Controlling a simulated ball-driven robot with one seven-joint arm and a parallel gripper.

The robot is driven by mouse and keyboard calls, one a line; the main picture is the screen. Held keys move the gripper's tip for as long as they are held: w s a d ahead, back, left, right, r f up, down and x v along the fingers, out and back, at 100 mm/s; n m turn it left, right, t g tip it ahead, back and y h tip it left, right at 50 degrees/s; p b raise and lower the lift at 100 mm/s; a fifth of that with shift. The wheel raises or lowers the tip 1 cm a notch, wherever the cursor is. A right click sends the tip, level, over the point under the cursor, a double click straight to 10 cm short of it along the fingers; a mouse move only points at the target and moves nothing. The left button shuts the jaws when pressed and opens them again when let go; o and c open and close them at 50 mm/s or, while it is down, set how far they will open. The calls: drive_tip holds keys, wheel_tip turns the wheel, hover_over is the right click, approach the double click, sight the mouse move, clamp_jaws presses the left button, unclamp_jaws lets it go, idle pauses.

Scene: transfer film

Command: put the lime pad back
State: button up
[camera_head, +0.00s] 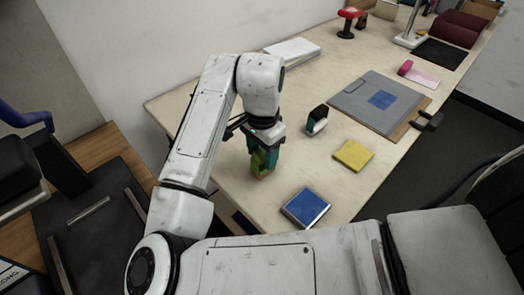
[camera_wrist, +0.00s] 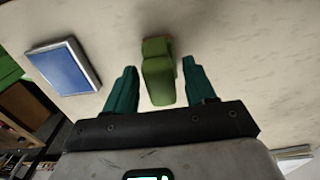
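The lime pad (camera_wrist: 158,78) appears as a green, stepped block with a narrower top part, standing on the table. My gripper (camera_wrist: 159,64) is open, with one teal finger on each side of it and a gap showing on both sides. In the head view, the lime pad (camera_head: 259,170) shows yellowish green below and between the teal fingers of my gripper (camera_head: 264,157). The fingers partly hide it there. I cannot tell whether its base rests flat.
A blue pad in a silver frame (camera_head: 306,208) lies near the table's front edge. A yellow square (camera_head: 353,155) and a dark, white-sided upright object (camera_head: 317,120) are to the right. A grey board with a blue square (camera_head: 381,99) lies beyond.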

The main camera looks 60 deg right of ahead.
drive_tip(key=shift+o, duration=0.4)
drive_tip(key=shift+r, duration=0.15)
wheel_tip(320, 180, up, 12)
drive_tip(key=shift+p, duration=0.45)
